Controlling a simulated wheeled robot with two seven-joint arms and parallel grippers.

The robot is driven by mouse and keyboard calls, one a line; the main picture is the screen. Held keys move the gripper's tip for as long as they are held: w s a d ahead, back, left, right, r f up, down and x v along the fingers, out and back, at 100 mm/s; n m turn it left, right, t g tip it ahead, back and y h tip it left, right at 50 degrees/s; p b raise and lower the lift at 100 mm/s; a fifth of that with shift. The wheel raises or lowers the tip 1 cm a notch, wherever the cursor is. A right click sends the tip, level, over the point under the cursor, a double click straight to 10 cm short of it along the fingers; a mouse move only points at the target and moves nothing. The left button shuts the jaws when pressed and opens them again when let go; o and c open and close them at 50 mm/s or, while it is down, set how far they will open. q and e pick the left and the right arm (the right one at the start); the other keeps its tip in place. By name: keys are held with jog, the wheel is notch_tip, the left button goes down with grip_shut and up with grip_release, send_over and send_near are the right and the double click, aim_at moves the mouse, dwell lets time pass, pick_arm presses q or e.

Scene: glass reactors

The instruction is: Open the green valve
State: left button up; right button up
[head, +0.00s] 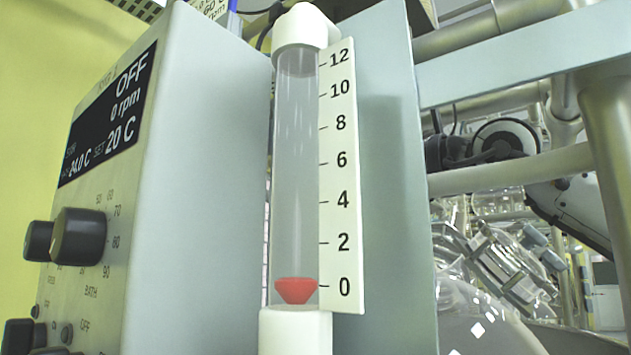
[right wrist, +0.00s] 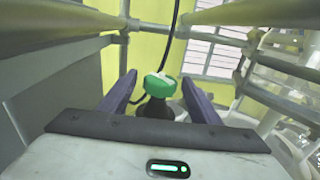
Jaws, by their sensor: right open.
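The green valve (right wrist: 160,86) shows in the right wrist view as a green knob on a dark body, with a pale piece at its top edge. My right gripper (right wrist: 158,79) is open, with one dark finger on each side of the green knob. I cannot tell whether either finger touches it. In the head view, a clear flow tube (head: 296,180) stands upright beside a white scale (head: 341,180). Its red float (head: 296,290) sits at the 0 mark. The green valve and both my grippers are out of the head view.
A grey control box (head: 200,160) with black knobs stands left of the tube; its display (head: 108,115) reads OFF, 0 rpm. Metal pipes and glassware (head: 500,265) fill the right side. In the wrist view, a black cable (right wrist: 172,40) hangs near the valve and frame bars (right wrist: 230,35) surround it.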

jog(key=shift+x, duration=0.75)
jog(key=c, duration=1.1)
jog(key=shift+o, duration=0.2)
jog(key=p, duration=0.1)
jog(key=n+g+y+p, duration=0.1)
jog(key=p, duration=0.1)
jog(key=shift+w+r, duration=0.15)
jog(key=shift+r, duration=0.1)
jog(key=shift+f+n+g+y+p, duration=0.25)
jog(key=shift+n+g+y+p, duration=0.25)
jog(key=shift+g, duration=0.6)
jog(key=shift+n+g+y, duration=0.8)
jog(key=shift+n+g, duration=0.6)
jog(key=shift+g, duration=0.3)
